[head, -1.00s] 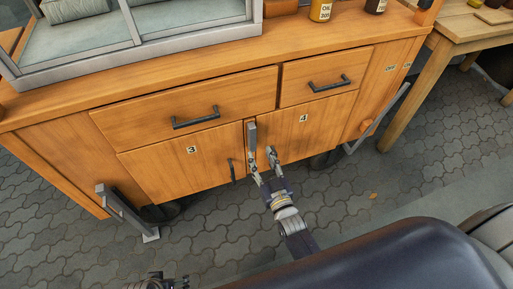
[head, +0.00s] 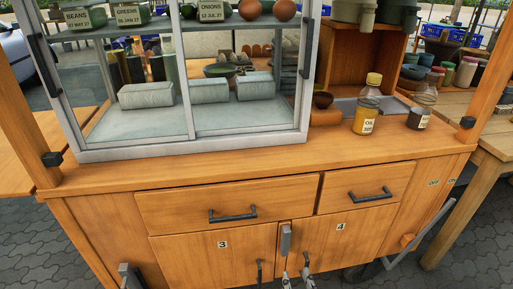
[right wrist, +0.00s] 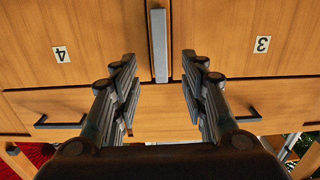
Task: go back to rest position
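My right gripper (head: 297,279) shows at the bottom edge of the head view, in front of the wooden cart's lower doors. In the right wrist view the same gripper (right wrist: 160,82) is open, with its two fingers wide apart and nothing between them but the view of the cart. Its picture is upside down. A grey latch (right wrist: 159,45) lies between the fingers in the picture. It also shows in the head view (head: 286,240), where door 3 (head: 206,262) and door 4 (head: 352,235) look shut. My left gripper is not in view.
The cart's counter (head: 380,150) carries a glass case (head: 190,145), an oil bottle (head: 366,105) and a dark bottle (head: 421,108). Two drawers (head: 232,205) look shut. A wooden table (head: 490,150) stands close on the right. Paving (head: 30,240) shows at the lower left.

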